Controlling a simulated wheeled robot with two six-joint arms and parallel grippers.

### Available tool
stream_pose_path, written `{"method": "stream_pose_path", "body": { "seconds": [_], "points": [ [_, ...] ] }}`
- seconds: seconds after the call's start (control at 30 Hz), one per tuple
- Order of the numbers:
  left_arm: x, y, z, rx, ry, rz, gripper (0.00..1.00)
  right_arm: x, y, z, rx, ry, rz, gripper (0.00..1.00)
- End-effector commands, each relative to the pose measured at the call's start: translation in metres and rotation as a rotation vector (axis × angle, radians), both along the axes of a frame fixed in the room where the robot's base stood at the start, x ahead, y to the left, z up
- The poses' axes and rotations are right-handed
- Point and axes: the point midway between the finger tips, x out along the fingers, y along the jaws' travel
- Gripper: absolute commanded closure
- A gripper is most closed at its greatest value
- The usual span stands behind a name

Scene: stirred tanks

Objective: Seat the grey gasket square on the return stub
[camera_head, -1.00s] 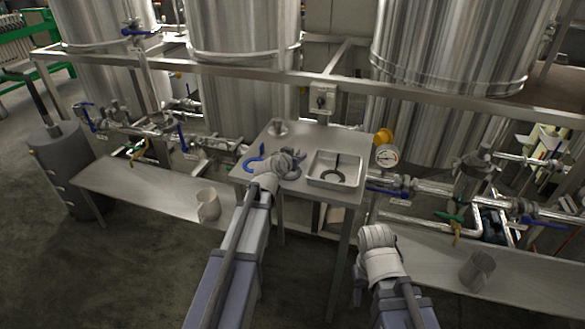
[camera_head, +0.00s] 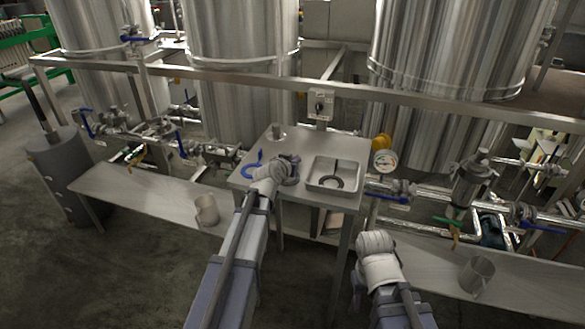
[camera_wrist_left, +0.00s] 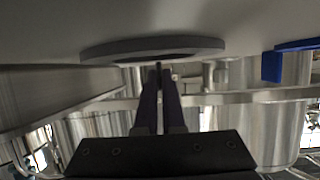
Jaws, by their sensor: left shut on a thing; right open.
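The grey gasket (camera_wrist_left: 150,48), a flat ring, shows nearly edge-on in the left wrist view, at the tips of my left fingers (camera_wrist_left: 159,72). My left gripper (camera_head: 288,166) is shut on it, over the small steel table between the tray and the blue clamp. The gripper largely hides the gasket in the head view, and its exact gap to the table top is unclear. My right gripper (camera_head: 375,242) is in front of the table, low and away from it, its fingers hidden from the head camera. I cannot make out the return stub for certain.
Mugs stand on the low benches.

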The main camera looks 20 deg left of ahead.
Motion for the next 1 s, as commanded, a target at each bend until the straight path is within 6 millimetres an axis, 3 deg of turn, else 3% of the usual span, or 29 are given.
{"method": "stream_pose_path", "body": {
  "seconds": [0.27,0.8,1.0],
  "points": [
    [0.0,0.0,0.013,0.0,0.0,0.0,1.0,0.0,0.0,0.013,0.0,0.0,0.0,0.5],
    [0.0,0.0,0.091,0.0,0.0,0.0,1.0,0.0,0.0,0.091,0.0,0.0,-0.001,0.5],
    [0.0,0.0,0.101,0.0,0.0,0.0,1.0,0.0,0.0,0.101,0.0,0.0,-0.001,0.5]
  ]
}}
